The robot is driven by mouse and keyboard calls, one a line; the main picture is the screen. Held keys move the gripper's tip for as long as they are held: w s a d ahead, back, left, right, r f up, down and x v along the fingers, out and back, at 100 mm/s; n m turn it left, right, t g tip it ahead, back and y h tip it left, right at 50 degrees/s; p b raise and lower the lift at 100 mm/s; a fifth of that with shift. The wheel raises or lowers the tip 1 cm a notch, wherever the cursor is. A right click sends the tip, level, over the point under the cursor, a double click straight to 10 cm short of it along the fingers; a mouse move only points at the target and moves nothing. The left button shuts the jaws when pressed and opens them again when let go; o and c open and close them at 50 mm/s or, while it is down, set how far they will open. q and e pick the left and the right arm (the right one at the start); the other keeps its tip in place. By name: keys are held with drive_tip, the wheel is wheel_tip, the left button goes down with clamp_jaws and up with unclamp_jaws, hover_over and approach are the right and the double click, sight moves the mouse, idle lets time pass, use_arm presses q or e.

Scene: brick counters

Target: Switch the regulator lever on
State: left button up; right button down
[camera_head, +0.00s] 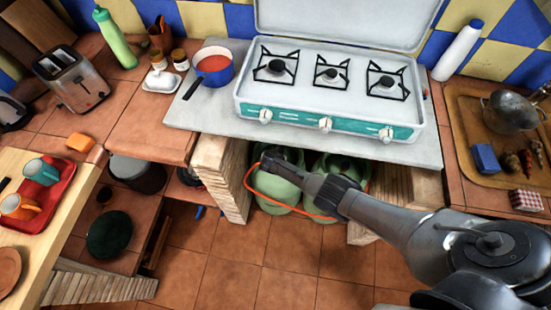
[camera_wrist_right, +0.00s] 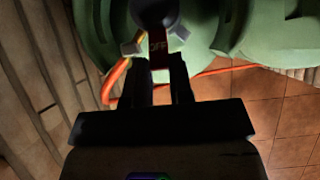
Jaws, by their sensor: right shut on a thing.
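My right gripper (camera_head: 268,160) reaches under the stove slab to the top of the left green gas bottle (camera_head: 275,190). In the right wrist view, my right gripper (camera_wrist_right: 159,64) has its two dark fingers close together on the dark red regulator lever (camera_wrist_right: 158,40), which carries the marking OFF. The grey round regulator (camera_wrist_right: 168,12) sits just beyond, on the green bottle. In the head view the lever and regulator are hidden or too small to make out. My left gripper is in neither view.
An orange hose (camera_head: 254,190) loops around the bottle. A second green bottle (camera_head: 346,168) stands close on the right. Brick walls (camera_head: 222,178) flank the niche, with the stove (camera_head: 330,85) on the slab above. The tiled floor (camera_head: 230,265) in front is clear.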

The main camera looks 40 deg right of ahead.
idle(0.5)
drive_tip(key=c, duration=1.4)
unclamp_jaws()
drive_tip(key=shift+o, duration=0.6)
drive_tip(key=shift+d, duration=0.1)
drive_tip(key=shift+r, duration=0.1)
drive_tip(key=p+v, duration=0.6)
drive_tip(key=v, duration=0.1)
drive_tip(key=shift+r, duration=0.2)
